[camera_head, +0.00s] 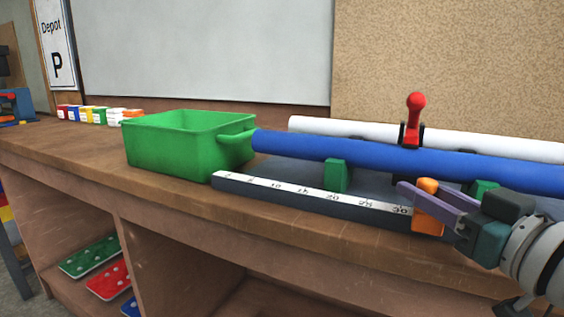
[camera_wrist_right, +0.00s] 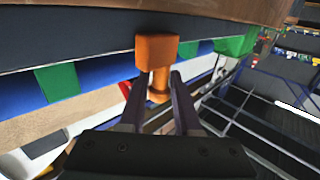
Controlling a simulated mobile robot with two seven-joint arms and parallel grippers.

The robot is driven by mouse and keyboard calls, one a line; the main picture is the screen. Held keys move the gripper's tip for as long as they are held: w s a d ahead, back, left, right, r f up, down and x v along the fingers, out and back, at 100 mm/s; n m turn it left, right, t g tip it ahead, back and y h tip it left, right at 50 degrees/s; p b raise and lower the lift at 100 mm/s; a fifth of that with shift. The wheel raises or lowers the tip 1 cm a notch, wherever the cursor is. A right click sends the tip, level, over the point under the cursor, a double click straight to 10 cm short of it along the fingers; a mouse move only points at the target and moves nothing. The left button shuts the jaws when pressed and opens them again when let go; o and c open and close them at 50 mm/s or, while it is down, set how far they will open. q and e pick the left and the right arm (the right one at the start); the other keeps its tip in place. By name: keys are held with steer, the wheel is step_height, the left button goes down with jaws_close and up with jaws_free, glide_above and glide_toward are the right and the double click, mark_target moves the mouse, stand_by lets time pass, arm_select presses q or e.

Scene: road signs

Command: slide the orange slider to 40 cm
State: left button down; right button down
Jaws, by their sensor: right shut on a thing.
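The orange slider (camera_head: 427,218) is on the ruler rail (camera_head: 290,191) along the bench's front edge, just right of the 30 mark; the marks beyond are hidden or out of sight. My right gripper (camera_head: 418,201) comes in from the right and is shut on the slider's upper knob. In the right wrist view the slider (camera_wrist_right: 157,50) sits at the tips of the two fingers of the right gripper (camera_wrist_right: 155,84). My left gripper is not in view.
A blue pipe (camera_head: 350,153) on green supports (camera_head: 338,175) runs behind the rail. A white pipe (camera_head: 480,145) and a red-knobbed lever (camera_head: 414,112) are farther back. A green bin (camera_head: 175,148) stands left of the rail. Several small coloured boxes (camera_head: 98,115) are at the far left.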

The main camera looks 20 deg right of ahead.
steer(key=shift+s+d+p, duration=0.25)
steer(key=shift+s+d, duration=0.8)
steer(key=shift+s, duration=0.15)
steer(key=shift+s+d+p, duration=0.25)
steer(key=shift+s+d, duration=0.75)
steer(key=shift+s, duration=0.2)
steer(key=c, duration=0.8)
jaws_free()
steer(key=shift+o, duration=0.2)
steer(key=s, duration=1)
steer(key=shift+a, duration=0.35)
